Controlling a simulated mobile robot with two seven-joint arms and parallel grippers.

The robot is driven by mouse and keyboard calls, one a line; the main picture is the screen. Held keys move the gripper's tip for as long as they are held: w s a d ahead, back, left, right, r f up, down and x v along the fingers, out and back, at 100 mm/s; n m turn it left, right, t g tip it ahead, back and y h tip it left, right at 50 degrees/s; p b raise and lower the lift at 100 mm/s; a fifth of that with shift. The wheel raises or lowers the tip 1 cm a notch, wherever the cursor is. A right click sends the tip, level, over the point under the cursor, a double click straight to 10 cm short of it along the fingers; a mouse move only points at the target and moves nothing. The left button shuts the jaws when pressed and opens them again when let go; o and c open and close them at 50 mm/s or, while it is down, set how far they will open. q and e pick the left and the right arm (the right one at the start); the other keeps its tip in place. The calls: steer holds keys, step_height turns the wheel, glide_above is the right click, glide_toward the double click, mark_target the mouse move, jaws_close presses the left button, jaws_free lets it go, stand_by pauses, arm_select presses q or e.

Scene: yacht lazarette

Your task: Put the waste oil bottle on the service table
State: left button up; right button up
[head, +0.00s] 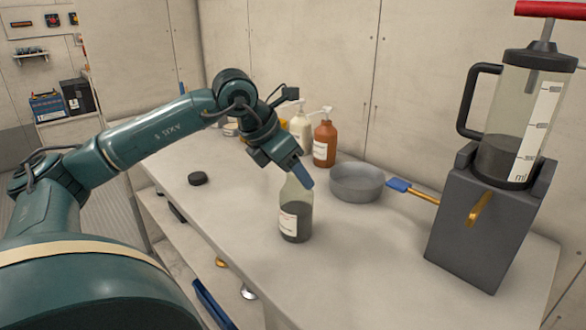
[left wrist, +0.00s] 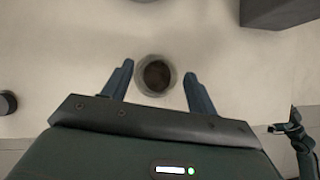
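The waste oil bottle (head: 294,222), clear with dark contents and a white label, stands upright on the pale table (head: 358,262). My left gripper (head: 304,177) points down at the bottle's neck in the head view. In the left wrist view the bottle (left wrist: 156,75) is seen from above, between the two spread fingers of the left gripper (left wrist: 159,77). A gap shows on each side, so the gripper is open. In the head view the fingers hide part of the bottle's top.
A grey round pan (head: 357,184) sits behind the bottle, with a blue-tipped brush (head: 412,190) to its right. A grey stand (head: 482,222) holds a measuring cylinder (head: 513,120). Pump bottles (head: 325,144) stand at the back. A black lid (head: 197,178) lies left.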

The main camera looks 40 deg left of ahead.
arm_select(q)
steer(key=shift+r, duration=0.2)
steer(key=shift+s+a+r, duration=0.1)
steer(key=shift+s+r, duration=0.05)
steer(key=shift+r, duration=0.1)
steer(key=v, duration=1.1)
steer(key=shift+r, duration=0.1)
